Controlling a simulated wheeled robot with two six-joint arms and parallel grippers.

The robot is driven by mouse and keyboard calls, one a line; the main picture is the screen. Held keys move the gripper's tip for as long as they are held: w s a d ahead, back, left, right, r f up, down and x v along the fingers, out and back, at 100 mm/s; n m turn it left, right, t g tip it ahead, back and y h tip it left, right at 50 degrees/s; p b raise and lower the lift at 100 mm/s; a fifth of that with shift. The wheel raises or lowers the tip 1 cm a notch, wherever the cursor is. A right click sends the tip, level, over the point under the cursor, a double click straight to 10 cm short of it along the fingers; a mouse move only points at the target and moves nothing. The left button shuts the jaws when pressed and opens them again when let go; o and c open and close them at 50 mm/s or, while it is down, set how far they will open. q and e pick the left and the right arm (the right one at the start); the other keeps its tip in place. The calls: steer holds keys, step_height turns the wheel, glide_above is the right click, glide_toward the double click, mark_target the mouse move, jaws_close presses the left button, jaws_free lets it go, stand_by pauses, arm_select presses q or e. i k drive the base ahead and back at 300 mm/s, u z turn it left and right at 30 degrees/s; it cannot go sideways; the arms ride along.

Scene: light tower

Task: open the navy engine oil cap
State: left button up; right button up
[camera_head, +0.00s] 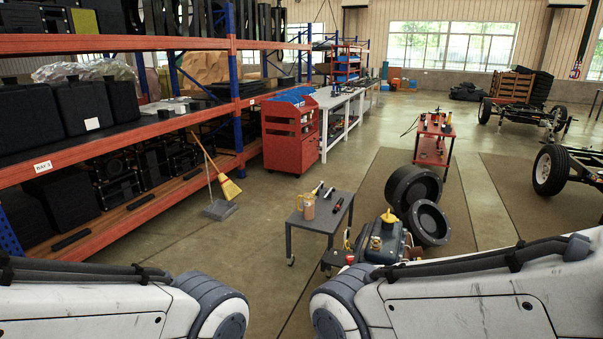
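The dark blue engine (398,245) sits low at the bottom centre, just beyond my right arm, which hides its lower front. A round brass-coloured cap-like part (376,243) shows on top of it, but it is too small to tell how it is seated. A yellow piece (389,217) stands at the engine's back edge. Parts of my two arms fill the bottom left and bottom right. Neither gripper shows in this view.
A small grey cart (318,213) with a tan jug (309,206) and tools stands left of the engine. Orange shelving (150,135) lines the left; a broom (229,186) and dustpan are on the floor. A red cart (432,148) stands farther back.

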mark_target(387, 217)
steer(key=u, duration=0.05)
steer(key=i, duration=2.35)
